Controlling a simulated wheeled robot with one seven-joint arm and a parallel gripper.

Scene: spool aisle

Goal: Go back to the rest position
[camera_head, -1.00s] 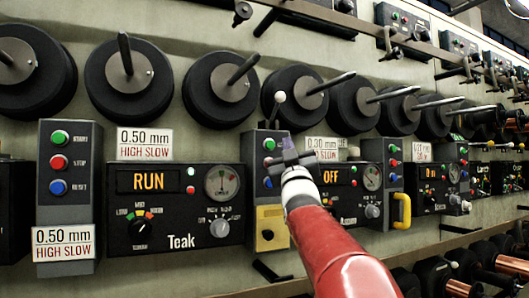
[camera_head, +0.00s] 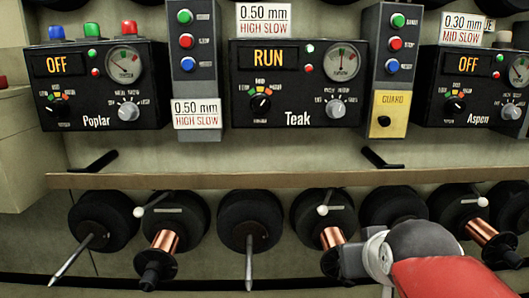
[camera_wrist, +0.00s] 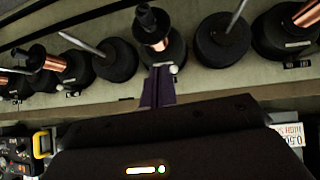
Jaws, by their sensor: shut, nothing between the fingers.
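My gripper (camera_wrist: 158,88) shows in the wrist view, with its dark purple fingers together and nothing between them. Its tips are near the lower spool row in that picture, close to a copper spool (camera_wrist: 158,43). In the head view my red arm reaches in from the lower right, in front of the lower spools. My fingers cannot be made out there. The Teak panel (camera_head: 298,85) reads RUN, with 0.50 mm HIGH SLOW labels by it. The Poplar panel (camera_head: 97,87) and the Aspen panel (camera_head: 473,87) read OFF.
A ledge (camera_head: 230,180) runs below the panels. Under it are black spool holders with rods sticking out, such as one (camera_head: 249,222), and copper spools (camera_head: 165,241). A yellow guard (camera_head: 386,113) sits right of Teak. A pale box (camera_head: 25,150) stands at the left.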

